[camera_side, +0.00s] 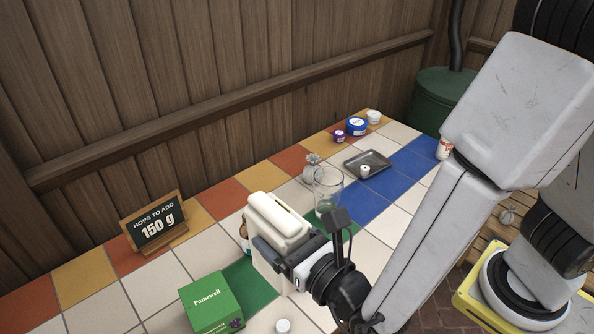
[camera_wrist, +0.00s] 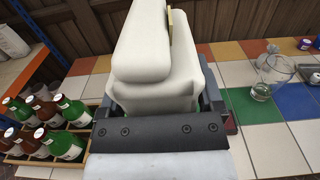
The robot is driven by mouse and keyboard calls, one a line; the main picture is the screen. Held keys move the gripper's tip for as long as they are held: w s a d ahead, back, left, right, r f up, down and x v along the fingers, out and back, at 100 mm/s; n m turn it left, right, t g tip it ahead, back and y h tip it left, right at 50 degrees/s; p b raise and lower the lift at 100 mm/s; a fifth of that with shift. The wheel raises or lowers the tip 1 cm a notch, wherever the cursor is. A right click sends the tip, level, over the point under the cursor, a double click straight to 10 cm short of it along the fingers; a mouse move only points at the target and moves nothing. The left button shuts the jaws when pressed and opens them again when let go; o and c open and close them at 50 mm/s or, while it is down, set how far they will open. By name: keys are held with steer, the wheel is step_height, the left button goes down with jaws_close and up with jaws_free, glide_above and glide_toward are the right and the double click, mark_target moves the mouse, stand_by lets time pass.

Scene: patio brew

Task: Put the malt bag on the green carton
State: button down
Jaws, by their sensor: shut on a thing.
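A cream-white, puffy bag with a folded top, which I take to be the malt bag (camera_side: 280,217), is held in my gripper (camera_side: 283,262). In the wrist view the bag (camera_wrist: 155,60) fills the middle, between the jaws (camera_wrist: 158,108). The jaws are shut on it. The green carton (camera_side: 212,303) marked "Pomwell" stands on the tiles at the lower left, to the left of the bag and apart from it in the picture. I cannot make the carton out in the wrist view.
A "HOPS TO ADD 150 g" sign (camera_side: 154,225) stands behind the carton. A glass flask (camera_side: 328,186) and grey tray (camera_side: 367,164) stand farther back. A wooden crate (camera_wrist: 22,150) holds several bottles.

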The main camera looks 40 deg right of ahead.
steer(key=w+a+f, duration=0.7)
steer(key=w+f, duration=0.2)
steer(key=w, duration=0.2)
steer(key=shift+w, duration=0.3)
stand_by(0.4)
steer(key=shift+f, duration=0.15)
steer(key=shift+w+a+f, duration=0.1)
steer(key=shift+w+f, duration=0.05)
steer(key=shift+f, duration=0.75)
steer(key=shift+w+a+f, duration=0.1)
steer(key=shift+f, duration=0.8)
steer(key=shift+f, duration=0.15)
jaws_free()
steer(key=shift+d, duration=0.1)
